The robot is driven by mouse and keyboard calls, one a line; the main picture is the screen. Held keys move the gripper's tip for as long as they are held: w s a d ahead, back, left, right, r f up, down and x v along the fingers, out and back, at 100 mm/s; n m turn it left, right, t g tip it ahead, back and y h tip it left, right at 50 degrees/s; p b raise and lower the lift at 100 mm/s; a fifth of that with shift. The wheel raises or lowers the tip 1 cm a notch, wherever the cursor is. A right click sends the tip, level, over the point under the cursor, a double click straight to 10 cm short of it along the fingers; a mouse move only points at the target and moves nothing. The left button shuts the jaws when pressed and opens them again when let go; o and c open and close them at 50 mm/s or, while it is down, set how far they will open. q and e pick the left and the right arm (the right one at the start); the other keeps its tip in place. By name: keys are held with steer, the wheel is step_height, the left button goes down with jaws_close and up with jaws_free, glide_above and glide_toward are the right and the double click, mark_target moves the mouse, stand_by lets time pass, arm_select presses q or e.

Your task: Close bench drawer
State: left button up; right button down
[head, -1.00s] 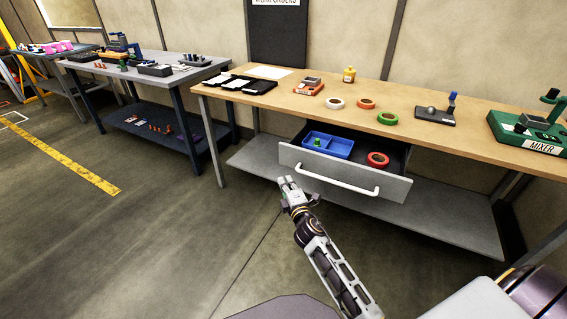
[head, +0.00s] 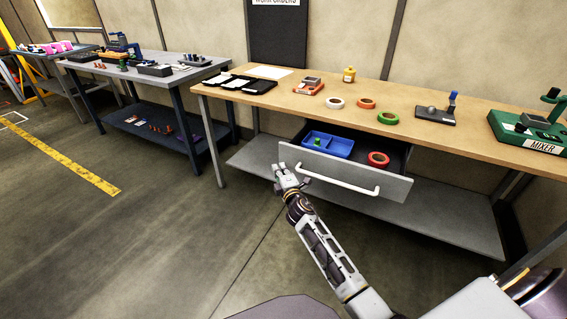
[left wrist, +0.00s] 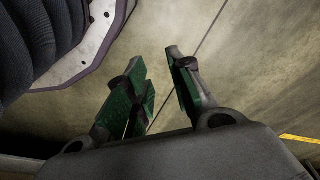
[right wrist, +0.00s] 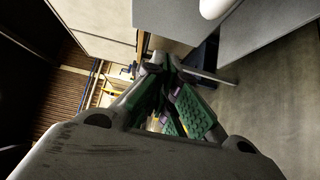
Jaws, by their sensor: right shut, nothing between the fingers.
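The bench drawer (head: 395,187) is pulled out under the wooden-topped bench. It has a grey front and a white bar handle (head: 350,186). In it are a blue tray (head: 341,149) with a small green item and a red ring (head: 378,159). My right gripper (head: 282,168) is shut and empty at the left end of the drawer front; I cannot tell whether it touches. In the right wrist view its fingers (right wrist: 168,68) are together, with the handle (right wrist: 214,6) at the top edge. My left gripper (left wrist: 160,78) shows only in the left wrist view, open and empty above floor.
The bench top (head: 300,104) holds tape rings, a yellow bottle (head: 349,74) and a green mixer (head: 527,133). A grey lower shelf (head: 450,222) lies beneath the drawer. A second bench (head: 150,70) stands left. The floor in front is clear.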

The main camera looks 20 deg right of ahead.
mark_target(280, 154)
arm_select(q)
steer(key=shift+w+d+r, duration=0.2)
steer(key=shift+w+r, duration=0.1)
steer(key=shift+r, duration=0.3)
arm_select(e)
steer(key=shift+w+d, duration=0.8)
steer(key=shift+w, duration=0.2)
steer(key=shift+w+d, duration=0.75)
steer(key=shift+w, duration=0.25)
arm_select(q)
steer(key=shift+d, duration=0.1)
arm_select(e)
steer(key=shift+d, duration=0.1)
